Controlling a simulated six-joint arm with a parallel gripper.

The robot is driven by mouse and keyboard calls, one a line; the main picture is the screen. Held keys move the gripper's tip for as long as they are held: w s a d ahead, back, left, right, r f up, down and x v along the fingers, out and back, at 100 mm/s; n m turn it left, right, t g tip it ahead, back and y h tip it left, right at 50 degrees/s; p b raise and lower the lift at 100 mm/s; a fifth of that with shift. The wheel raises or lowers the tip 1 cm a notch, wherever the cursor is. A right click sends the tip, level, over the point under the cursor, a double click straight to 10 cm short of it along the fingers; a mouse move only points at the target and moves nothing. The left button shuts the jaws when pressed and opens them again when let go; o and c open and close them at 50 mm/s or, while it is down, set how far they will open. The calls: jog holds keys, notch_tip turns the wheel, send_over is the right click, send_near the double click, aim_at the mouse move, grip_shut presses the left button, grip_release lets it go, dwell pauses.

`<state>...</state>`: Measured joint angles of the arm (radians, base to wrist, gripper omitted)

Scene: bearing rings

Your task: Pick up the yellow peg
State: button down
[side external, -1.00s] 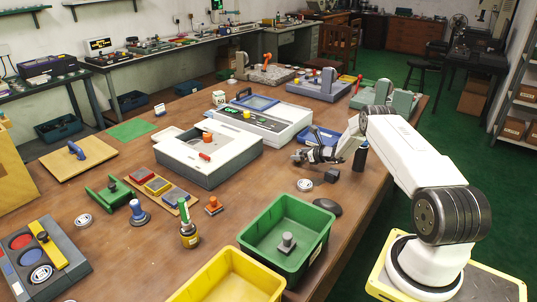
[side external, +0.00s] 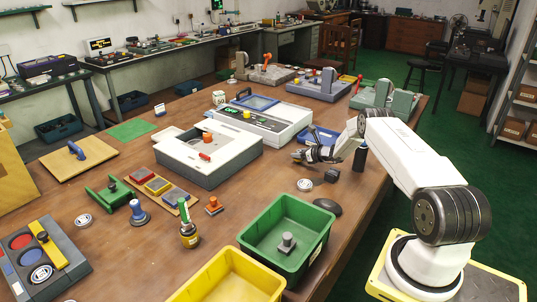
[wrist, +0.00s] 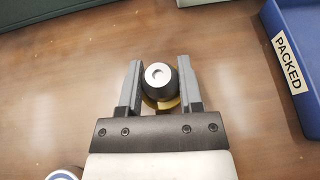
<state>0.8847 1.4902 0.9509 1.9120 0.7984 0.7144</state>
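In the wrist view, a round upright piece with a dark body, a pale top and a yellow-brown lower part (wrist: 160,84) stands between the fingers of my gripper (wrist: 159,64). Only its lower part looks yellow; I cannot tell for sure that it is the yellow peg. The fingers lie close on both sides of it, but contact is not clear. In the side external view, my gripper (side external: 298,156) is low over the table, and the piece is not clearly visible there.
In the side external view, a black bottle (side external: 360,157), a dark block (side external: 331,176) and a ring (side external: 305,185) are near my gripper. A white console (side external: 225,165) stands to its left.

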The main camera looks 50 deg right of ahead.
aim_at(300, 151)
jog(key=shift+s, duration=0.1)
dwell(0.5)
jog(key=shift+r, duration=1.55)
jog(key=shift+s+a+r, duration=0.1)
jog(key=shift+s+r, duration=0.05)
jog(key=shift+r, duration=0.15)
jog(key=s+a+r, duration=0.7)
jog(key=s+r, duration=0.2)
jog(key=s, duration=0.2)
jog(key=shift+a, duration=0.4)
jog(key=shift+r, duration=0.1)
jog(key=shift+a, duration=0.1)
